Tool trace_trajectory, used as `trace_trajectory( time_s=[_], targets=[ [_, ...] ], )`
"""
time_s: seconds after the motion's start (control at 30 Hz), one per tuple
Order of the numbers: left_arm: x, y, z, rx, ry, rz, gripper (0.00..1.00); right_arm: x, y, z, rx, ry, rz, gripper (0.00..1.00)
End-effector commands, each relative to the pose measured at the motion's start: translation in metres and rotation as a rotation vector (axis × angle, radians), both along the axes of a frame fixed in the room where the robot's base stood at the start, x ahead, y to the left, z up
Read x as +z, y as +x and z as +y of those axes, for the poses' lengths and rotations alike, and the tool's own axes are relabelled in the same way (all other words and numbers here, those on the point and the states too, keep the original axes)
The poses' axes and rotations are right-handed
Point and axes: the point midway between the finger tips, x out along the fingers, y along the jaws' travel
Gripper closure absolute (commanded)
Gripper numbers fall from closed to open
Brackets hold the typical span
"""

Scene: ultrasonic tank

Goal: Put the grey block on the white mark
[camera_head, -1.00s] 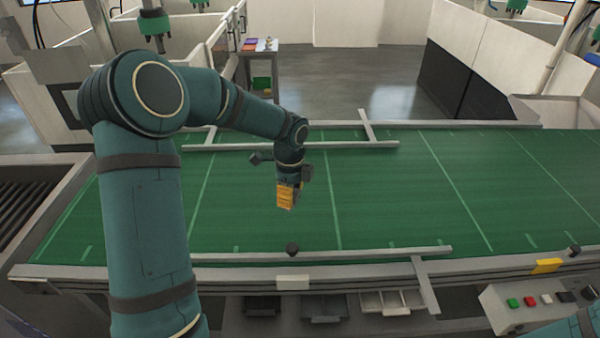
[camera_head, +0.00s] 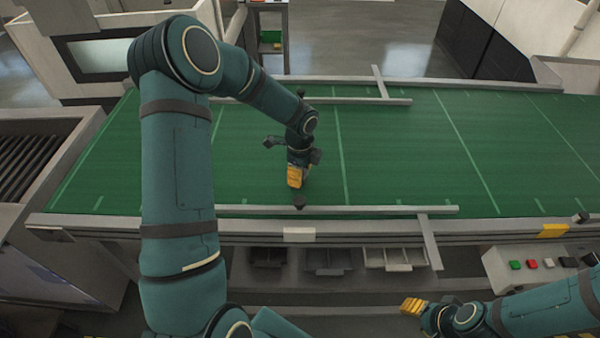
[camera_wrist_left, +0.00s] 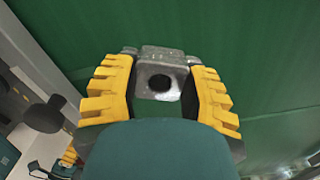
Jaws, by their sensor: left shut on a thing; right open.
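My left gripper (camera_head: 296,180) is over the green conveyor belt, near its front rail. In the left wrist view, its yellow fingers are shut on a grey metal block (camera_wrist_left: 162,75) with a dark round hole. In the head view the block is hidden by the gripper, and I cannot tell whether it touches the belt. A small white patch (camera_head: 299,233) sits on the belt's front edge, below the gripper in the picture. I cannot tell whether it is the white mark. My right gripper (camera_head: 412,306) is at the lower right, in front of the conveyor, open.
The green belt (camera_head: 400,150) is clear to the right. A yellow patch (camera_head: 553,231) and a button box (camera_head: 535,268) are at the right. Trays (camera_head: 330,260) sit below.

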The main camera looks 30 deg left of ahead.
Motion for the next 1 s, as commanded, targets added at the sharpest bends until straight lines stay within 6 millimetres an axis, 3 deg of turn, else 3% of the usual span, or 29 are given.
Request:
trace_trajectory(
  time_s=[0.23,0.27,0.3,0.73,1.0],
  targets=[
    [-0.004,0.000,0.000,-0.001,0.000,0.000,0.96,-0.004,0.000,0.000,0.000,0.000,0.000,0.53],
    [-0.003,0.000,0.000,-0.001,0.000,0.000,0.41,-0.003,0.000,0.000,0.000,0.000,0.000,0.53],
    [-0.003,0.000,0.000,-0.001,0.000,0.000,0.27,-0.003,0.000,0.000,0.000,-0.001,0.000,0.53],
    [0.004,0.001,0.000,-0.001,0.000,-0.002,0.27,0.001,0.000,0.000,0.000,0.000,0.000,0.53],
    [0.053,0.001,0.000,0.000,0.002,-0.005,0.27,0.005,0.000,0.000,0.000,0.001,0.000,0.53]
  ],
)
